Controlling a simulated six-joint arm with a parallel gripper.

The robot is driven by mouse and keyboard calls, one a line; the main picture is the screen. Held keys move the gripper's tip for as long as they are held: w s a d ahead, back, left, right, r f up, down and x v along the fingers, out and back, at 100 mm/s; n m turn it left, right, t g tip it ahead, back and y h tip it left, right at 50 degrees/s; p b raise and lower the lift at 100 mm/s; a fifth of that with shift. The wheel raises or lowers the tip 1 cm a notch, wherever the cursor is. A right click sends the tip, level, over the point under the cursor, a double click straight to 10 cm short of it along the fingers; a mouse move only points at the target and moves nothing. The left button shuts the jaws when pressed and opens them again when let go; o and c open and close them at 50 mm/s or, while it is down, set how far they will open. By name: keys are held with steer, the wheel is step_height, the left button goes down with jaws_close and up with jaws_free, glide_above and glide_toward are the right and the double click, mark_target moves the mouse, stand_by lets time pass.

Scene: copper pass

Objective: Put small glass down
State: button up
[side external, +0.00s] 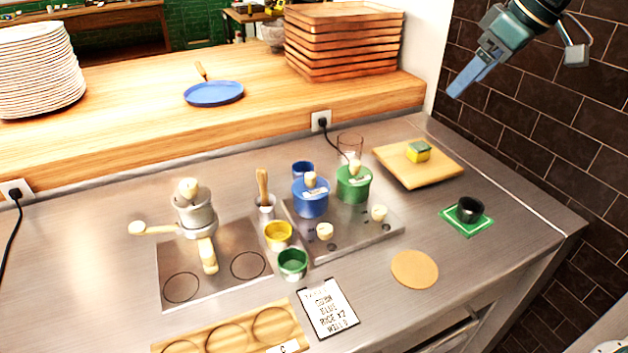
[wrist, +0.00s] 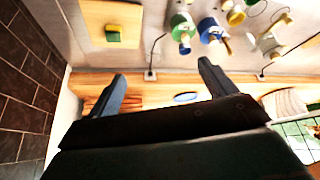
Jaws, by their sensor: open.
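A clear glass (side external: 350,145) stands upright at the back of the steel counter, behind the green lidded pot (side external: 353,184). A small dark cup (side external: 469,209) stands on a green square mat (side external: 451,222) at the right. I cannot tell which of these is the small glass. My gripper (side external: 458,90) is high at the upper right in the side view, well above the counter, and touches nothing. In the wrist view its two fingers (wrist: 161,84) are spread wide with nothing between them. I cannot make out the glass in the wrist view.
A wooden board (side external: 398,171) with a yellow-green sponge (side external: 418,152) lies at the back right. A blue lidded pot (side external: 310,198) and several cups crowd the middle. A round tan disc (side external: 414,268) lies at the front right. A dark tiled wall (side external: 560,130) is close at right.

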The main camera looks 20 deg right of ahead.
steer(key=w+f+n, duration=0.1)
steer(key=w+f, duration=0.3)
steer(key=w, duration=0.3)
steer(key=w+f+n+y, duration=0.1)
steer(key=w+f+n, duration=0.1)
steer(key=w+f, duration=0.2)
steer(key=w+f+n+g+y, duration=0.1)
steer(key=w+f, duration=0.3)
steer(key=w, duration=0.6)
steer(key=shift+w+a, duration=0.2)
steer(key=shift+f, duration=0.2)
glide_toward(354, 136)
steer(key=shift+s+a+f, duration=0.2)
steer(key=shift+a+f, duration=0.4)
steer(key=shift+a, duration=0.35)
steer(key=shift+s+a+f, duration=0.25)
steer(key=shift+a+f, duration=0.35)
steer(key=shift+a, duration=0.3)
steer(key=shift+x, duration=2.6)
steer(key=shift+d, duration=0.1)
